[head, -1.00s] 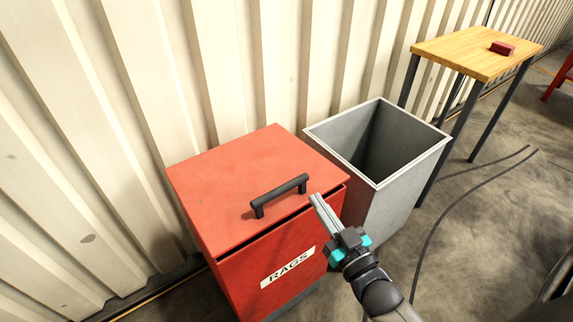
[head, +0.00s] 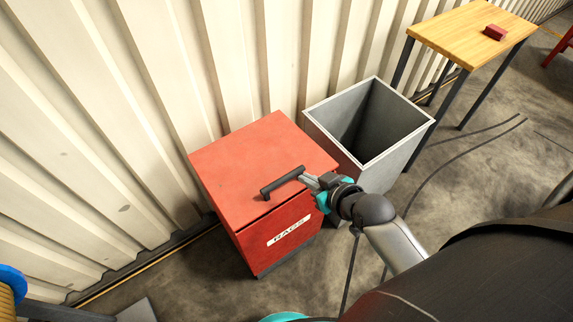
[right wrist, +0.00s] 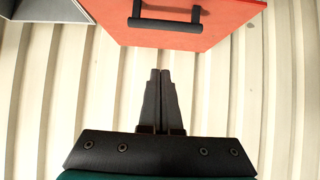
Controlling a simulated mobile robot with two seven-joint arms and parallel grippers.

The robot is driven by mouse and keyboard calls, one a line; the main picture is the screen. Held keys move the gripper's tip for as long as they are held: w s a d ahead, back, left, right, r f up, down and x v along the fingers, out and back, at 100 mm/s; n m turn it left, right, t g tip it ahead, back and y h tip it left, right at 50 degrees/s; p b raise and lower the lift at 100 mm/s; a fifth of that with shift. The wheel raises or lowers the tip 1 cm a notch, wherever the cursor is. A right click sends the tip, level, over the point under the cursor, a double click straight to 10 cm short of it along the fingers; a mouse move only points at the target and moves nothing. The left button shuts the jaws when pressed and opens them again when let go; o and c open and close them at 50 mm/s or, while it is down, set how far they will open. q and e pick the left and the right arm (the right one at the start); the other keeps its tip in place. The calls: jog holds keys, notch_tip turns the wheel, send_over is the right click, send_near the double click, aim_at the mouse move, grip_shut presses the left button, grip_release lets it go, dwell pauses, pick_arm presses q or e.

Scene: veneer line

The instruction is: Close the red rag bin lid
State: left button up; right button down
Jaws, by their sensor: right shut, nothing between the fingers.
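The red rag bin (head: 270,240) stands against the corrugated wall, with a white RAGS label on its front. Its red lid (head: 250,150) lies down over the top, and I see no clear gap along its front edge in the head view. A dark bar handle (head: 282,183) sits near the lid's front edge; it also shows in the right wrist view (right wrist: 168,26). My right gripper (head: 306,179) is shut and empty, close to the handle's right end. In the right wrist view its fingertips (right wrist: 160,72) are apart from the handle. My left gripper is not in view.
An open grey bin (head: 410,150) stands right beside the rag bin. A wooden-topped table (head: 455,35) with a red block (head: 495,32) is farther right. Dark cables lie on the floor. A blue-rimmed reel (head: 12,283) is at the lower left.

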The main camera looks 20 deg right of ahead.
jog(key=b, duration=0.2)
send_over(289, 196)
notch_tip(289, 196, down, 5)
jog(key=f, duration=0.1)
jog(key=w+f+b, duration=0.1)
jog(key=shift+a+f+g, duration=0.1)
jog(key=shift+f+g, duration=0.2)
jog(key=shift+f, duration=0.05)
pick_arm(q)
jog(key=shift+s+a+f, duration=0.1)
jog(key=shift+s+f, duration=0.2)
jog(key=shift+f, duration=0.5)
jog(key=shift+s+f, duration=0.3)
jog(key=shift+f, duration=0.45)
pick_arm(e)
jog(key=shift+w+f, duration=0.1)
jog(key=shift+f, duration=0.75)
